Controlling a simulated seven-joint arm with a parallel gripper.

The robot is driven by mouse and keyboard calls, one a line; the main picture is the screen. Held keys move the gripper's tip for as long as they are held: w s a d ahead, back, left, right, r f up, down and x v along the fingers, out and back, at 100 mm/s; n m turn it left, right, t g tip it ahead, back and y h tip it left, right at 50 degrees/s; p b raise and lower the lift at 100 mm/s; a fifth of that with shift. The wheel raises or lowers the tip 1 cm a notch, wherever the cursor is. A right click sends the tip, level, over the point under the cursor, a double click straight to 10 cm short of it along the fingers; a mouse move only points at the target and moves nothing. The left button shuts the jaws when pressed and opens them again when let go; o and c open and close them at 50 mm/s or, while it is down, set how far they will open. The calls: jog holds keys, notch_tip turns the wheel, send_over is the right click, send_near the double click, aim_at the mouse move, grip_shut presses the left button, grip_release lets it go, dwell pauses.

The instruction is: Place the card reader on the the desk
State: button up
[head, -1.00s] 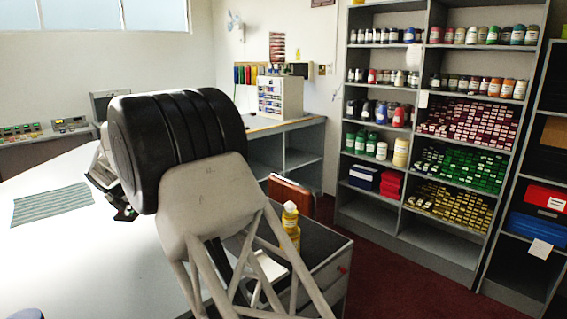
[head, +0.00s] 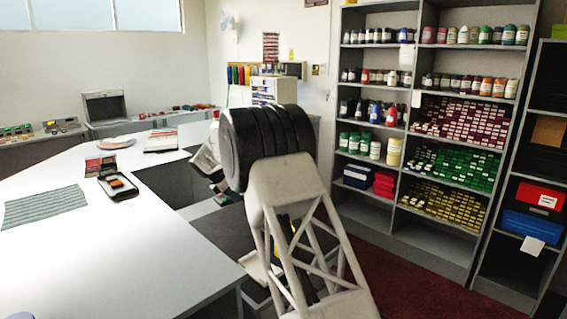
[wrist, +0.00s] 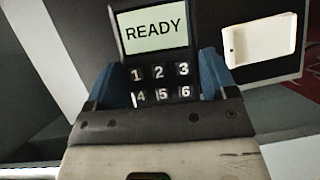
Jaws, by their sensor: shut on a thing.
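The card reader (wrist: 155,50) is black, with a lit screen reading READY and white number keys. My gripper (wrist: 168,88) is shut on it, with blue fingers on both sides, in the wrist view. In the head view my gripper (head: 207,170) is mostly behind my black arm joint, and I cannot make out the reader clearly there. The gripper appears beyond the right edge of the white desk (head: 150,245), near a lower dark-topped surface. The desk has a wide bare area at its front.
On the desk lie a striped cloth (head: 45,206), a black tray (head: 118,187) with an orange item, and an open booklet (head: 160,141). A white flat item (wrist: 260,40) lies on a dark surface. Shelves (head: 430,130) stand at the right.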

jog(key=w+d+f+m+g+h, duration=0.1)
jog(key=w+d+f+m, duration=0.15)
jog(key=d, duration=0.75)
jog(key=w+d+f+m+g, duration=0.1)
jog(key=d+m+g, duration=0.15)
jog(key=d, duration=0.65)
jog(key=s+d+f+m+g, duration=0.1)
jog(key=s+d+f+m, duration=0.15)
jog(key=d, duration=0.45)
jog(key=s+d+f+m+g, duration=0.1)
jog(key=s+d+f+m, duration=0.1)
jog(key=d+f+m, duration=0.35)
jog(key=s+d+f+m+g+y, duration=0.2)
jog(key=s+d+f+m, duration=0.3)
jog(key=s+d, duration=0.35)
jog(key=s+d+f+m+g+y, duration=0.25)
jog(key=s+d+f+m, duration=0.25)
jog(key=s+d, duration=0.35)
jog(key=s+a+f+m+y, duration=0.1)
jog(key=a+f, duration=0.3)
jog(key=a, duration=0.5)
jog(key=shift+s+m, duration=0.8)
jog(key=shift+s, duration=0.1)
jog(key=shift+f, duration=0.1)
